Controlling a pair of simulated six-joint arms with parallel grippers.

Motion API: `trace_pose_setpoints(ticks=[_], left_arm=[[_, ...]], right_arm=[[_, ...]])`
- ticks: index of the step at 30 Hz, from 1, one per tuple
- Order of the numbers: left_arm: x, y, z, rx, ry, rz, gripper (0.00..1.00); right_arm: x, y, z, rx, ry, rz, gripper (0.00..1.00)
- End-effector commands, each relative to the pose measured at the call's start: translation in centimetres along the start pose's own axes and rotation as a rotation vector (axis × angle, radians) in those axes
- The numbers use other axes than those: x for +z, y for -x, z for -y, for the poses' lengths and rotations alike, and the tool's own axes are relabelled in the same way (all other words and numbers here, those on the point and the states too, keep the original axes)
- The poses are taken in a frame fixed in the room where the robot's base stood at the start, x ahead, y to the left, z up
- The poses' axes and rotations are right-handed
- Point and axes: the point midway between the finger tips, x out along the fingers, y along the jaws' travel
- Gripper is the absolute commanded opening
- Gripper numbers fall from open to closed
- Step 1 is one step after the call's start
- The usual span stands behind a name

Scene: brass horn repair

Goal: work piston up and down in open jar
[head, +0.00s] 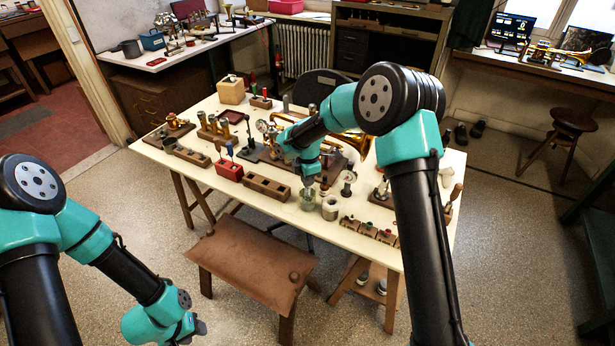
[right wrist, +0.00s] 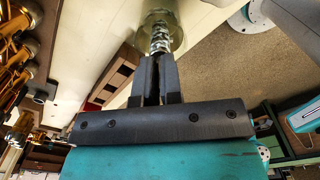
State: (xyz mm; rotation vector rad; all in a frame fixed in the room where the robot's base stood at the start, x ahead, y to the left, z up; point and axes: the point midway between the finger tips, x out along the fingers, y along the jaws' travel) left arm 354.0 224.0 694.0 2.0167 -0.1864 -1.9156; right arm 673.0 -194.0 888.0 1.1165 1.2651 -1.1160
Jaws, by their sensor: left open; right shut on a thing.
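The glass jar (head: 308,201) stands near the front edge of the worktable, clear and greenish. It also shows at the top of the right wrist view (right wrist: 177,40). My right gripper (head: 308,182) is directly above the jar, with its fingers pointing down. In the right wrist view, its fingers (right wrist: 160,62) are shut on the silvery piston (right wrist: 159,38), whose far part reaches into the jar's mouth. How deep the piston sits is hard to tell. My left gripper (head: 202,328) is open and empty, low in front of the table, far from the jar.
A white round pot (head: 330,208) stands close right of the jar. A wooden block with holes (head: 267,187) lies to its left. A row of small coloured-top pieces (head: 368,229) is to the right. The brass horn (head: 350,141) lies behind. A brown leather-topped stool (head: 250,262) stands before the table.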

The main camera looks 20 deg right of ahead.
Motion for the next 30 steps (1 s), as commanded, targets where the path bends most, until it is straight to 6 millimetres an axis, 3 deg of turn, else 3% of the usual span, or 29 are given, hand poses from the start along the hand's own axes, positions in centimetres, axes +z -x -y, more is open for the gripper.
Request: trace_pose_setpoints(ticks=[11,30], left_arm=[[0.0,0.0,0.0,0.000,0.000,0.000,0.43],[0.0,0.0,0.0,0.000,0.000,0.000,0.43]], right_arm=[[0.0,-1.9,0.0,0.000,0.000,0.000,0.00],[0.0,0.8,0.0,0.001,0.000,0.000,0.00]])
